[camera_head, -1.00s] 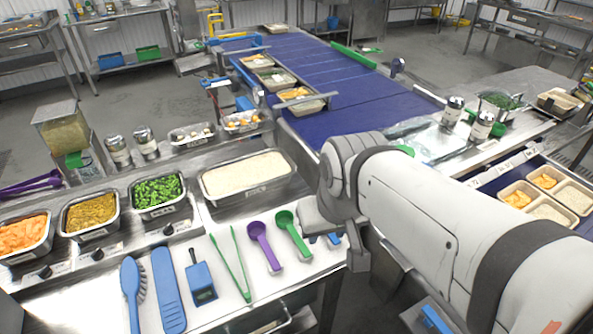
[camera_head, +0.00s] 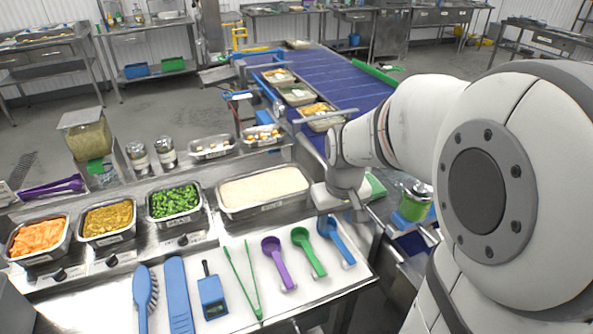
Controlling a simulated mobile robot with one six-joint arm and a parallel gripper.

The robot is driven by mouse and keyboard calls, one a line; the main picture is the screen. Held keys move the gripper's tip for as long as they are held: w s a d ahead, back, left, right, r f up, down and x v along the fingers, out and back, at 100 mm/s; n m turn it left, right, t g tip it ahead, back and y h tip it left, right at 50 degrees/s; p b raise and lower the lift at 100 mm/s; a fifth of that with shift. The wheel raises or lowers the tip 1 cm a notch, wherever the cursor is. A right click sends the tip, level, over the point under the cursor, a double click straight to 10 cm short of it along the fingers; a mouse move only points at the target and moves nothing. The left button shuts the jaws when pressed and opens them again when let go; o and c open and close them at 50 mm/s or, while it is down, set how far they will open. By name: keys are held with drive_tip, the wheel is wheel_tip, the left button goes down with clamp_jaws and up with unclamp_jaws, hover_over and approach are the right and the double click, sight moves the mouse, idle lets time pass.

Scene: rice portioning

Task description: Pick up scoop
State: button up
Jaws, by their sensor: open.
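Three scoops lie on the white board on the steel counter: a purple scoop (camera_head: 278,262), a green scoop (camera_head: 308,251) and a blue scoop (camera_head: 337,241). Their bowls point toward the back and their handles toward the front. My gripper (camera_head: 345,203) is above the back right edge of the counter, just behind the blue scoop, apart from the scoops. It is open, and I see nothing in it. Its fingers are small and partly hidden by the wrist. A steel pan of rice (camera_head: 221,203) stands left of my gripper.
Green tongs (camera_head: 243,281), a blue tool (camera_head: 211,293), a blue spatula (camera_head: 178,295) and a blue brush (camera_head: 146,292) lie left of the scoops. Pans of green vegetables (camera_head: 157,220), yellow food (camera_head: 88,240) and carrots (camera_head: 17,260) stand behind. The blue conveyor (camera_head: 340,85) carries trays.

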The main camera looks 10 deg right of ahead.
drive_tip(key=n+g, duration=0.1)
drive_tip(key=g, duration=0.1)
hover_over(339, 242)
drive_tip(key=f, duration=1.2)
drive_tip(key=shift+s+d+f, duration=0.15)
drive_tip(key=shift+s+f, duration=0.1)
drive_tip(key=shift+w+f+p, duration=0.2)
drive_tip(key=shift+f+p, duration=0.25)
drive_tip(key=shift+f, duration=1.6)
drive_tip(key=shift+w+f+p, duration=0.15)
drive_tip(key=shift+f+p, duration=0.3)
drive_tip(key=shift+f, duration=1.6)
drive_tip(key=shift+c, duration=0.4)
clamp_jaws()
